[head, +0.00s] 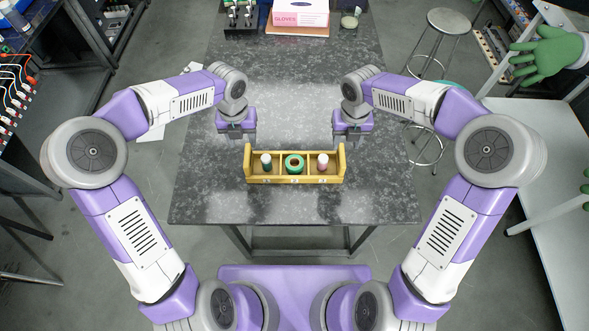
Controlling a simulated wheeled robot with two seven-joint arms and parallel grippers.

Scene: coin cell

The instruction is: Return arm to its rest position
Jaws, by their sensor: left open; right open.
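My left gripper (236,138) is above the dark stone table, up and to the left of a yellow tray. My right gripper (350,138) mirrors it, up and to the right of the tray. Both are open, with nothing seen between their fingers, and apart from the tray. The yellow tray (294,181) has three compartments. A small green and white piece (266,163) is in the left one, a green ring-shaped piece (295,163) in the middle one and a pink and white piece (322,161) in the right one.
The dark table (210,195) is clear around the tray. A gloves box (300,13) and a dark rack (241,18) stand at its far end. A round stool (451,21) and a white side table (550,190) with green gloves (547,54) are at the right.

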